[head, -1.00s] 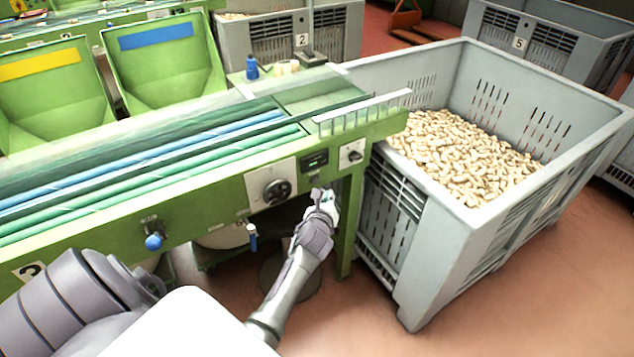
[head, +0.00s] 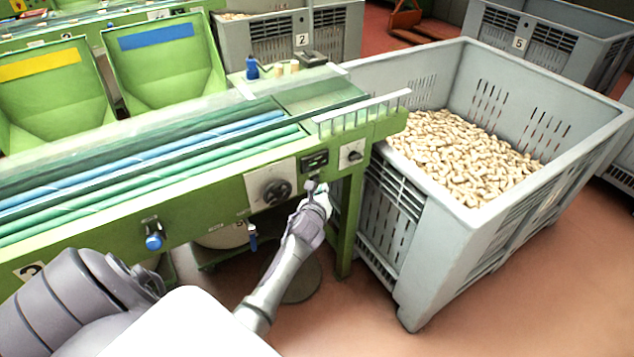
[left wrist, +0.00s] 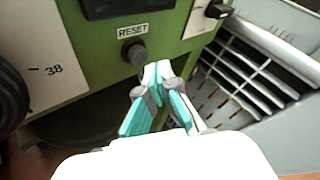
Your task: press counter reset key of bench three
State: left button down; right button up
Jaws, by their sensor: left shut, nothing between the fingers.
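The reset key (left wrist: 134,52) is a dark round button under a white RESET label (left wrist: 146,31) on the green front of the bench, below the dark counter display (head: 314,162). My left gripper (head: 316,188) is shut and empty, just below the display in the head view. In the left wrist view its teal-lined fingertips (left wrist: 157,72) meet just right of and below the key. I cannot tell whether they touch the panel. The bench (head: 110,218) carries a number 3 plate (head: 30,270). My right gripper is in neither view.
A dial (head: 271,190) sits left of the display and a switch (head: 352,154) right of it. A grey crate (head: 446,262) of cork stoppers (head: 465,160) stands close to the bench's right end. A blue knob (head: 154,241) protrudes at left. Open floor lies in front.

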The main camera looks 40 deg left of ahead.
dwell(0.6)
pick_arm(q)
jog(key=shift+w+a, duration=0.15)
jog(key=shift+a, duration=0.25)
jog(key=shift+w+a, duration=0.2)
jog(key=shift+a, duration=0.2)
dwell(1.0)
jog(key=shift+s+d, duration=0.35)
jog(key=shift+d, duration=0.45)
